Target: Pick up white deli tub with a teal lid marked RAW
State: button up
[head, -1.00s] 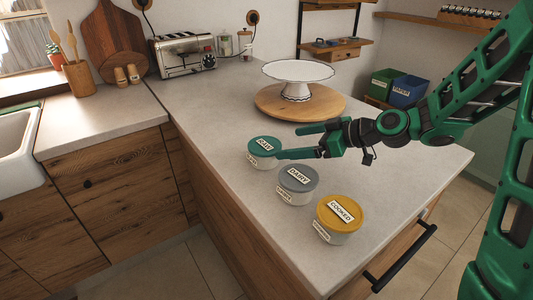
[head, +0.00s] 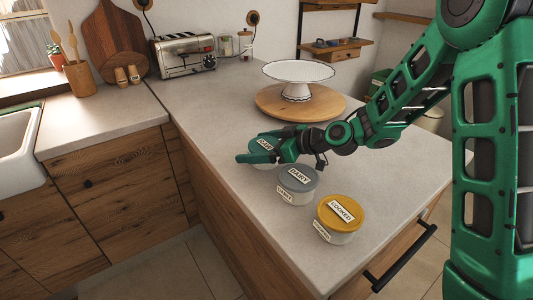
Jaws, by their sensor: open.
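The white deli tub with a teal lid marked RAW (head: 265,144) stands upright on the counter in the head view, farthest back in a row of three tubs. My gripper (head: 257,153) is at this tub and covers part of its lid and side. Its fingers are apart, one on the near left side and one toward the back of the lid. I cannot tell whether either finger touches the tub.
The grey-lidded DAIRY tub (head: 297,184) stands just in front, close to my gripper. The yellow-lidded COOKED tub (head: 340,218) is nearer the counter's front edge. A white cake stand (head: 297,74) on a round wooden board (head: 323,105) is behind. The counter left of the tubs is clear.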

jog(key=shift+w+a+f, duration=0.15)
jog(key=shift+w+a, duration=0.05)
jog(key=shift+a, duration=0.2)
jog(key=c, duration=1.2)
